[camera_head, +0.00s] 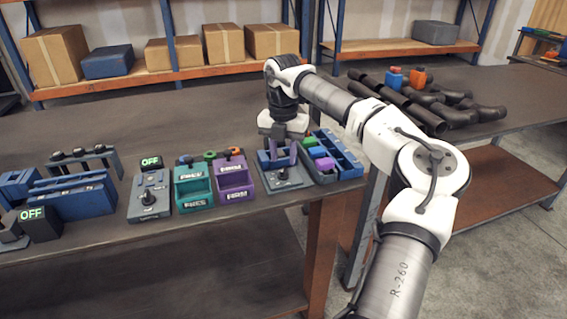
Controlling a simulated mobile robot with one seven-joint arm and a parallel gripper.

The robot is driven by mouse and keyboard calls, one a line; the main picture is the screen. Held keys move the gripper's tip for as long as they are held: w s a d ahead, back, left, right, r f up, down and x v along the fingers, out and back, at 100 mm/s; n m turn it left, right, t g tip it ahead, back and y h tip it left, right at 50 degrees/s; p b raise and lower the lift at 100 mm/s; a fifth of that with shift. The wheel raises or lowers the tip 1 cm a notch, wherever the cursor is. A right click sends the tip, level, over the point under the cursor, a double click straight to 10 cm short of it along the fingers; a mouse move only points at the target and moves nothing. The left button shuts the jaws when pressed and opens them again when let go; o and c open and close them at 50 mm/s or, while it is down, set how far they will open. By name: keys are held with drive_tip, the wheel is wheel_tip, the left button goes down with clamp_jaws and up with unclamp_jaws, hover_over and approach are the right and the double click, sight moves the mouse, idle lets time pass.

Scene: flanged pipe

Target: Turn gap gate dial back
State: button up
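My gripper (282,152) points down over the back of a grey dial box on the right (283,180), which has a small black knob on top. The fingers are small and overlap blue and purple parts behind the knob, so I cannot tell whether they are open or touch anything. A similar grey box with a black knob (148,199) stands further left, with a green "OFF" display (150,162) behind it. I cannot tell from any label which box carries the gap gate dial.
A teal bin (193,190) and a purple bin (234,182) stand between the two grey boxes. A blue compartment tray (343,158) is just right of my gripper. Blue fixtures and another "OFF" display (32,214) are at left. Dark pipes (455,110) lie on the right table.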

sight(283, 169)
drive_tip(key=shift+f, duration=1.85)
clamp_jaws()
